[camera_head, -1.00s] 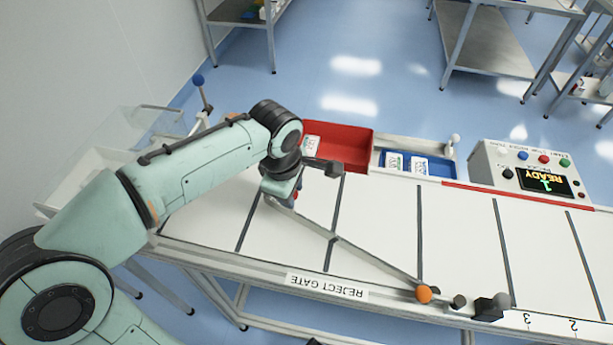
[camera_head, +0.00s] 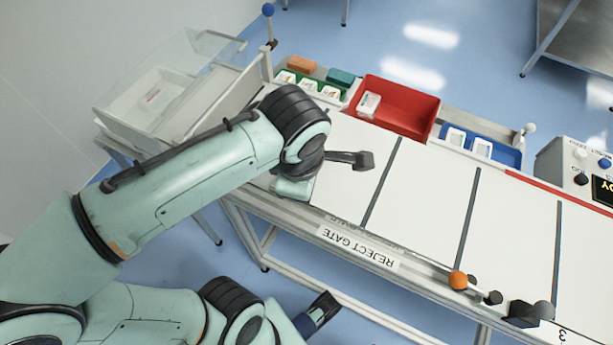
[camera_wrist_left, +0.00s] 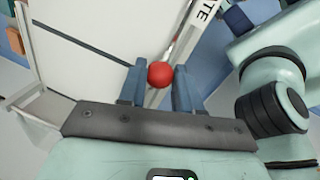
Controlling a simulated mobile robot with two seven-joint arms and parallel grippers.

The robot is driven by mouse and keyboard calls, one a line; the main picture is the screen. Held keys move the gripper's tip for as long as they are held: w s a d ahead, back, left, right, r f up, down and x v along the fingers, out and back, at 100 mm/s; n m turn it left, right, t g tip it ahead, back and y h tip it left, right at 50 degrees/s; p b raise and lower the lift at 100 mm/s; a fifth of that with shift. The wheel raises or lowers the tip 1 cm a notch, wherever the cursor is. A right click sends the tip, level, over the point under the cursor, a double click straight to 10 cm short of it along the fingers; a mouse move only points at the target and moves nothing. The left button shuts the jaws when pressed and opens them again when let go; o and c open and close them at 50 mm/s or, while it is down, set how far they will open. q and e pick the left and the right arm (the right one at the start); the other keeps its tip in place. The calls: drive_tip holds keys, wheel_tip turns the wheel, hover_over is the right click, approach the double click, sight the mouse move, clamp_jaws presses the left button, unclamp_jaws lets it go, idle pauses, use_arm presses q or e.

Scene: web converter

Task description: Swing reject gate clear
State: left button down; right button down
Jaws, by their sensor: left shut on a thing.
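The reject gate (camera_head: 425,260) is a thin grey bar with an orange pivot knob (camera_head: 458,280). It lies close along the near rail, behind the "REJECT GATE" label (camera_head: 357,246). My left gripper (camera_head: 293,190) is low at the near edge of the belt, left of the label; its fingertips are hidden in the head view. In the left wrist view its blue fingers (camera_wrist_left: 160,88) are shut around the gate's red knob (camera_wrist_left: 160,74). My right gripper (camera_head: 318,312) is below the near rail; its fingers are too unclear to read.
The white belt (camera_head: 430,195) with dark cross lines looks clear. Behind it stand a red bin (camera_head: 410,113) holding a white pack, a blue tray (camera_head: 508,150) and a green tray (camera_head: 313,88). A control box (camera_head: 580,165) stands at right, a clear-sided bin (camera_head: 150,100) at left.

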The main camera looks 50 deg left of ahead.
use_arm(q)
drive_tip(key=shift+s+d, duration=0.1)
drive_tip(key=shift+s, duration=0.05)
drive_tip(key=c, duration=1.2)
unclamp_jaws()
drive_tip(key=o, duration=0.4)
drive_tip(key=shift+s, duration=0.1)
drive_tip(key=shift+s+d, duration=0.1)
use_arm(e)
drive_tip(key=shift+s+d, duration=0.1)
use_arm(q)
drive_tip(key=shift+r, duration=0.15)
drive_tip(key=r+p, duration=0.1)
drive_tip(key=r, duration=0.3)
drive_tip(key=s+d+r+p, duration=0.1)
drive_tip(key=r, duration=0.3)
drive_tip(key=s+r+p, duration=0.1)
drive_tip(key=r, duration=0.4)
drive_tip(key=shift+d, duration=0.25)
use_arm(e)
drive_tip(key=r, duration=0.1)
drive_tip(key=s+r, duration=0.1)
drive_tip(key=shift+r+g, duration=0.3)
drive_tip(key=shift+r, duration=0.05)
